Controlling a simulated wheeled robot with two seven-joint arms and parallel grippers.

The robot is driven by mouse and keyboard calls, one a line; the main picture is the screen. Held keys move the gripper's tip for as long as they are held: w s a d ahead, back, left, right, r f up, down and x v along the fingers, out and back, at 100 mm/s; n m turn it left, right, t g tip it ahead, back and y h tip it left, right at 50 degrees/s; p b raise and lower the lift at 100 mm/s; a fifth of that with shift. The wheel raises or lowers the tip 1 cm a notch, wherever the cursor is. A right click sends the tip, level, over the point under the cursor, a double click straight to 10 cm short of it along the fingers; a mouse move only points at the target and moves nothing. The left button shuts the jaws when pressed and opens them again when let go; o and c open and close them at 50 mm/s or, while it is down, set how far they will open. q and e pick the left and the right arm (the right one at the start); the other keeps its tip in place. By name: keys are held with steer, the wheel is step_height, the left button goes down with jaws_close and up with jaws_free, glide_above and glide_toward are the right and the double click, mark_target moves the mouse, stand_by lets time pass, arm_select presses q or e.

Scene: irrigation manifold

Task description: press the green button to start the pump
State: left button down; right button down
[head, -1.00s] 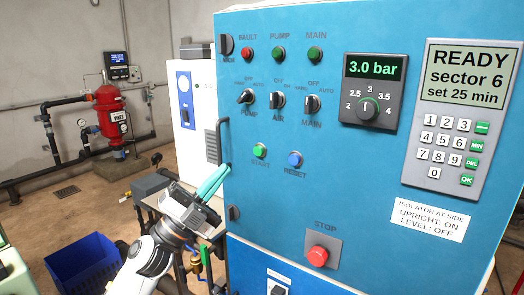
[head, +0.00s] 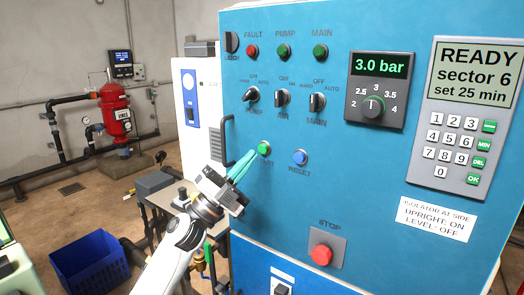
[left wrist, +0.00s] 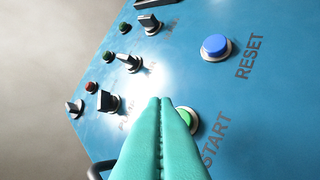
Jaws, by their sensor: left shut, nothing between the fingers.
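The green START button (head: 264,148) is on the blue control panel (head: 350,180), left of the blue RESET button (head: 300,157). In the left wrist view the START button (left wrist: 187,119) is partly hidden behind the fingertips. My left gripper (head: 244,161) is shut and empty, its teal fingers pointing at the panel just left of and below the button. In the left wrist view the closed fingertips (left wrist: 165,103) overlap the button's left edge; I cannot tell whether they touch it. My right gripper is not in view.
A red STOP button (head: 321,254) sits lower on the panel. Selector switches (head: 283,98) and indicator lamps are above START. A dark handle (head: 222,143) stands out at the panel's left edge. A blue crate (head: 91,265) is on the floor.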

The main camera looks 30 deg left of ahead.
arm_select(q)
steer(key=shift+w, duration=0.55)
stand_by(0.4)
stand_by(1.3)
steer(key=shift+w, duration=0.2)
steer(key=shift+w+d, duration=0.1)
steer(key=shift+w, duration=0.15)
steer(key=shift+w, duration=0.35)
stand_by(0.6)
steer(key=shift+s, duration=0.8)
